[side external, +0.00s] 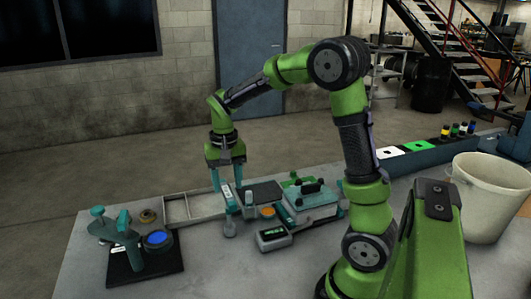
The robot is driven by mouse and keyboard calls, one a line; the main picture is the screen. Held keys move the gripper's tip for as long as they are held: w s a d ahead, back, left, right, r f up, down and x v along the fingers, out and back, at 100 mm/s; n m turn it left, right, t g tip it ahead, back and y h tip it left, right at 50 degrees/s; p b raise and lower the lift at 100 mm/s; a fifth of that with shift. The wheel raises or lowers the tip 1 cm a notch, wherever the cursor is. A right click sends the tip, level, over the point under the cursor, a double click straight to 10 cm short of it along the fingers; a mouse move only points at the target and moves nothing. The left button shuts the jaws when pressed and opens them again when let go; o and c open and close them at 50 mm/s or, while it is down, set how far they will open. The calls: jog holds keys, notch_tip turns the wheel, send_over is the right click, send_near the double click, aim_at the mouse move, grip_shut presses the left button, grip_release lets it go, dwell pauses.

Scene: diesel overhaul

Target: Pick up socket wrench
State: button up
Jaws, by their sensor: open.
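My gripper (227,184) points straight down over the middle of the table, with its two fingers apart. It is beside a grey divided tray (180,221) and a cluster of teal and dark equipment. The fingertips are close to an upright teal-and-grey part (249,205), but I cannot tell whether they touch it. I cannot make out a socket wrench for certain; it may be hidden or too small to tell at this size.
A black mat (120,273) with a teal stand and a blue round part (157,239) lies at front left. Right of my gripper are a dark plate (262,192), a teal box (312,200) and a small meter (273,238). A white bucket (488,205) stands far right. The front table is clear.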

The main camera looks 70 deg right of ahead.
aim_at(227, 191)
jog(key=shift+w+f, duration=0.2)
jog(key=shift+f, duration=2.55)
jog(key=shift+r, duration=0.1)
grip_shut()
